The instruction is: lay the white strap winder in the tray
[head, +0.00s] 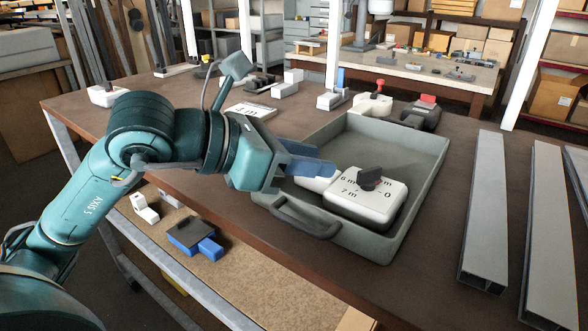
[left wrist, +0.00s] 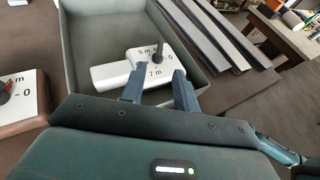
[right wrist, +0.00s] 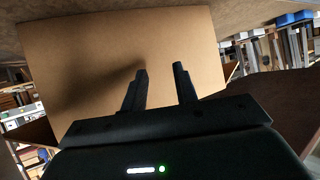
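The white strap winder (head: 368,198) lies in the grey tray (head: 415,150), near its front side. Its top carries printed marks and a dark crank knob, and a narrower white part sticks out to the left. It also shows in the left wrist view (left wrist: 145,58). My left gripper (head: 312,166) is low over the tray's left side, its blue fingers beside the winder's narrower part. In the left wrist view the fingers (left wrist: 158,80) stand apart; I see no clear grip on the winder. My right gripper (right wrist: 160,75) is open and empty, facing a cardboard surface.
A brown-sided winder with a white top (left wrist: 18,92) stands on the table left of the tray. A white one with a red knob (head: 372,105) and a dark one with red (head: 422,112) stand behind the tray. Long grey profiles (head: 487,210) lie at the right.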

